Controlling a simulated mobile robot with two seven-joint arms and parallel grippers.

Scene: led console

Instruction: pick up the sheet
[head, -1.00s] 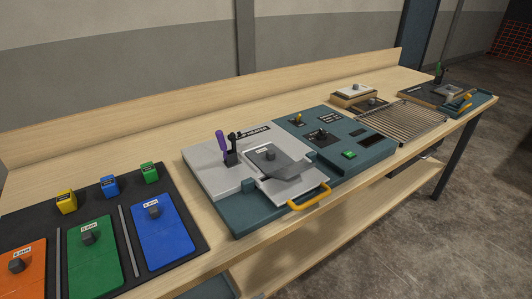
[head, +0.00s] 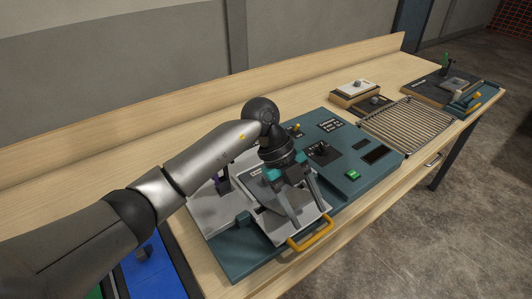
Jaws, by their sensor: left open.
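A dark grey sheet (head: 258,188) lies on the light grey plate of the teal console (head: 225,262) in the middle of the bench. My left gripper (head: 308,214) is over this plate, pointing down with its two fingers apart. Its fingers and wrist cover part of the sheet and its knob. I cannot tell whether the fingers touch the sheet. My right gripper is not in view.
A yellow handle (head: 310,232) sticks out at the console's front. A purple-handled clamp stands behind the plate, mostly hidden by my arm. A green button (head: 352,175) and a wire rack (head: 410,126) are to the right. A blue panel (head: 150,262) shows below my arm.

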